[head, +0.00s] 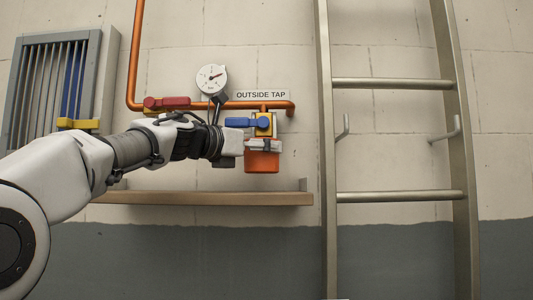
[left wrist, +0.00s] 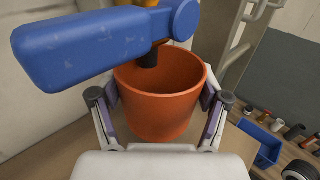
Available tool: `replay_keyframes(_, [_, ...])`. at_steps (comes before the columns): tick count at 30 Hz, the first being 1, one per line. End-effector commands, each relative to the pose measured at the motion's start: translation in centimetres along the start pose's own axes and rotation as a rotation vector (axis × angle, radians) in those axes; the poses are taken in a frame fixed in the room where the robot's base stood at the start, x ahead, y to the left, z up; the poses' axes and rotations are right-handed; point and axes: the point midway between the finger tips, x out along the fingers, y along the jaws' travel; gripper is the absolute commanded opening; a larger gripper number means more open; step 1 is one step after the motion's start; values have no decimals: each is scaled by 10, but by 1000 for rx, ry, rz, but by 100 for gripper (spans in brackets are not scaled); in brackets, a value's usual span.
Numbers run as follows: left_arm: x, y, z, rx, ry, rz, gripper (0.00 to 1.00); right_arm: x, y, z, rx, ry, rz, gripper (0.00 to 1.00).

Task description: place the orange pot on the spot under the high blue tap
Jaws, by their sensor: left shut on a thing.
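The orange pot (head: 262,161) is held in front of the wall, above the wooden shelf and directly below the blue tap (head: 239,122). My left gripper (head: 263,145) is shut on the pot. In the left wrist view the fingers of my left gripper (left wrist: 158,112) press on both sides of the orange pot (left wrist: 160,112), which looks empty inside. The blue tap handle (left wrist: 95,45) is close above the pot's rim, with a dark spout end over the opening. The spot on the shelf is not visible. My right gripper is not in view.
The wooden shelf (head: 200,198) runs below the pipe. A red tap (head: 166,103), a gauge (head: 211,79) and an "OUTSIDE TAP" label (head: 261,95) are nearby. A metal ladder (head: 327,150) stands to the right. A blue tray (left wrist: 262,142) and small items lie below.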

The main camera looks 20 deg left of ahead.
Motion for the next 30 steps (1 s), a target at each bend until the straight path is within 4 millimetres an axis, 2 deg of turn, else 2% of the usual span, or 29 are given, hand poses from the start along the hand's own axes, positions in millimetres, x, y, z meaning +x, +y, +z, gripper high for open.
replay_keyframes(1, [7,3,3,0,1,0,38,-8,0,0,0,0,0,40])
replay_keyframes(7, [26,9,1,-1,0,0,38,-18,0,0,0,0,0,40])
replay_keyframes(8, [29,10,-5,-2,1,0,38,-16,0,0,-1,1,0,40])
replay_keyframes(9, [27,10,-19,-3,1,0,38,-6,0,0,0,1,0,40])
replay_keyframes(12, [27,9,-36,-2,1,-1,38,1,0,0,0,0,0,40])
replay_keyframes(23, [26,10,-41,0,-1,0,38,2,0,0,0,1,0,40])
replay_keyframes(24, [26,9,-41,0,-1,0,79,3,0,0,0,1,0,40])
replay_keyframes(26, [26,9,-40,0,-1,0,100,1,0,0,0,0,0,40])
replay_keyframes(30, [26,9,-40,0,-1,0,100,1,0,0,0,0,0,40])
